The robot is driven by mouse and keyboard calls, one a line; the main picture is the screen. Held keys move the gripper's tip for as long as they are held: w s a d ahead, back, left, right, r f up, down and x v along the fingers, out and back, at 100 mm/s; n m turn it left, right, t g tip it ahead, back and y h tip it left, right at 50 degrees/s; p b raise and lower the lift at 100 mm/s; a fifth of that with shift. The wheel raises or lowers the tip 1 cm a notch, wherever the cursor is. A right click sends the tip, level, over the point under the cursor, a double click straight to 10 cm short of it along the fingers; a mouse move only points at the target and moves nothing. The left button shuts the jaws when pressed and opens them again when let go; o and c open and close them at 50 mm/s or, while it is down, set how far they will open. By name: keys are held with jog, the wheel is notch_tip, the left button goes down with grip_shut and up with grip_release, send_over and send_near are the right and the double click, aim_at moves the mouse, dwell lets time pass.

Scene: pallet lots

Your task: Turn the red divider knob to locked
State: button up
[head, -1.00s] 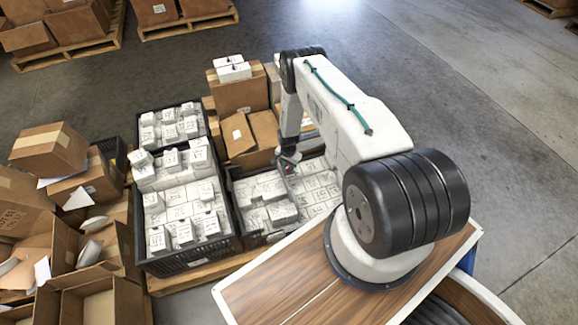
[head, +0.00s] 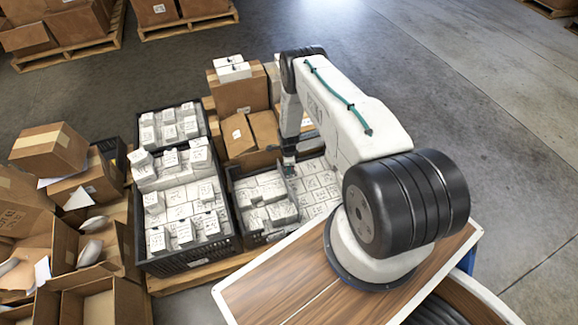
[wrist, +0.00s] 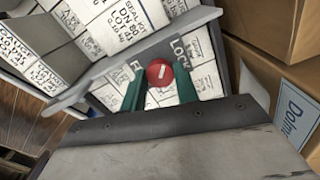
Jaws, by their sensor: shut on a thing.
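The red divider knob (wrist: 160,73) shows in the wrist view, round with a pale slot mark across its face. It sits on a grey divider (wrist: 130,62) that crosses a crate of white boxes. Lettering is printed on the divider beside the knob, with "LOCK" partly readable to its right. My gripper (wrist: 160,88) has its two green fingers on either side of the knob, shut on it. In the head view my gripper (head: 288,165) reaches down at the crate's far edge, and the knob is mostly hidden there.
The black crate (head: 236,205) holds white boxes on both sides of the divider. Brown cartons (head: 250,138) stand close behind it, and one is near my gripper in the wrist view (wrist: 262,75). Another full black crate (head: 190,257) stands to the left. Open floor lies to the right.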

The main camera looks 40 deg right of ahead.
jog(key=shift+s+m, duration=0.15)
jog(key=shift+m, duration=0.95)
jog(key=o, duration=1)
jog(key=shift+c, duration=0.2)
jog(key=shift+r, duration=0.25)
notch_tip(320, 180, up, 7)
jog(key=shift+r, duration=0.15)
